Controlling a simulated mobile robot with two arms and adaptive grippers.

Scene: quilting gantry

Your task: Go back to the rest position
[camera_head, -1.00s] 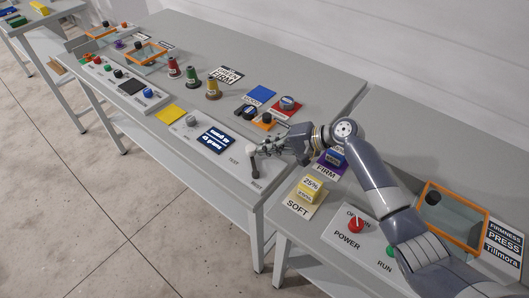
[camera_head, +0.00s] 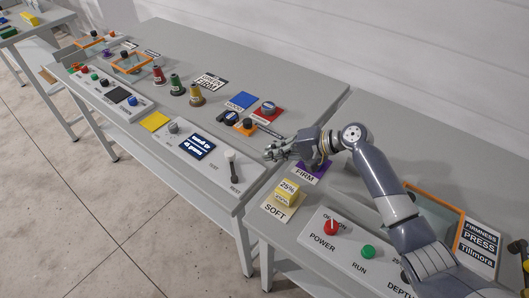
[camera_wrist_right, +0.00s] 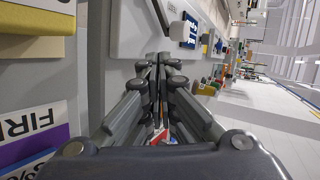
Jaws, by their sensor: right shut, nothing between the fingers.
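My right gripper (camera_head: 270,153) is shut and empty. In the head view its fingers point left, over the right end of the long grey table (camera_head: 310,88), to the right of the upright lever (camera_head: 231,164) and apart from it in the picture. In the right wrist view the gripper's fingers (camera_wrist_right: 158,82) are closed together with nothing held. My left gripper is not in view.
A purple FIRM card (camera_head: 304,176) and a yellow block (camera_head: 287,192) lie near my right arm. A press panel with a red knob (camera_head: 331,227) and green button (camera_head: 368,251) is below it. An orange-framed tray (camera_head: 436,207) stands at right.

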